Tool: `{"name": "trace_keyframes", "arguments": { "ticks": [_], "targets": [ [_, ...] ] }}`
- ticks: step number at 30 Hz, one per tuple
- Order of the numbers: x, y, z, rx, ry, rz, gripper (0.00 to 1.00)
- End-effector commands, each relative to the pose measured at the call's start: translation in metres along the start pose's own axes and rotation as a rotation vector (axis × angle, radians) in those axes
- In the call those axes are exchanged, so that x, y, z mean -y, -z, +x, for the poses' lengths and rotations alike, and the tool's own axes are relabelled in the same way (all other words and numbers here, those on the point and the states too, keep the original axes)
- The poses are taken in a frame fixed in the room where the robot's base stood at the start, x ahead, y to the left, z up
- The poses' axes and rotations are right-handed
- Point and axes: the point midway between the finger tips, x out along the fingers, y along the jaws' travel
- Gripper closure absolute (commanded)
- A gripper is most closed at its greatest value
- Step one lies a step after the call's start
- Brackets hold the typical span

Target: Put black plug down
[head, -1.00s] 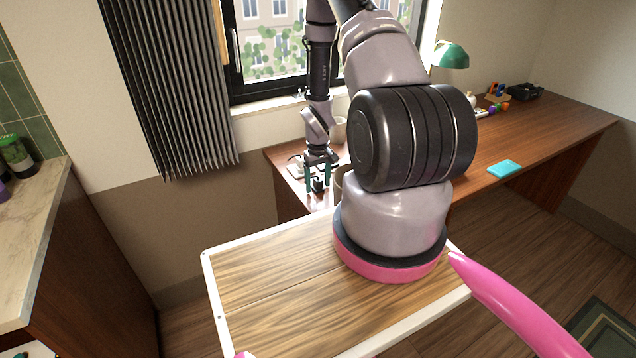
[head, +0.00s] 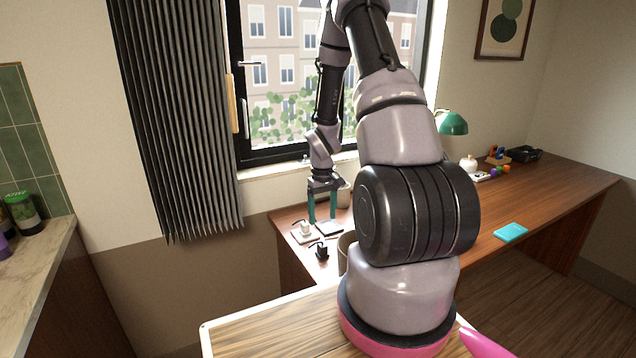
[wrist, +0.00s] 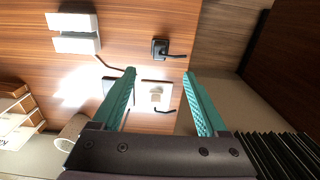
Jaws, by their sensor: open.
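The black plug (head: 321,252) rests on the wooden desk near its front left edge, apart from my gripper. It also shows in the wrist view (wrist: 160,48), with a short dark cord end, beyond the fingertips. My gripper (head: 322,219) is open and empty, with its teal fingers pointing down above the desk, above and behind the plug. In the wrist view its fingers (wrist: 160,74) stand wide apart with nothing between them.
A white plug (head: 304,229) stands on a pale plate beside a dark square pad (head: 329,229). A bin-like container (head: 344,250) is partly hidden by my arm. A cyan book (head: 510,232) lies on the desk, with clear wood around it. The window and curtain (head: 180,110) are behind.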

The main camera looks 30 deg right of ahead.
Motion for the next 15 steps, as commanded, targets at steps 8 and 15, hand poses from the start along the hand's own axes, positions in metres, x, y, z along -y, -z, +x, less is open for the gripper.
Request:
{"name": "trace_keyframes", "arguments": {
  "ticks": [8, 15],
  "targets": [
    [0.004, 0.006, -0.046, -0.046, -0.016, 0.031, 0.24],
    [0.025, 0.002, -0.154, -0.16, -0.03, 0.119, 0.24]
  ]
}}
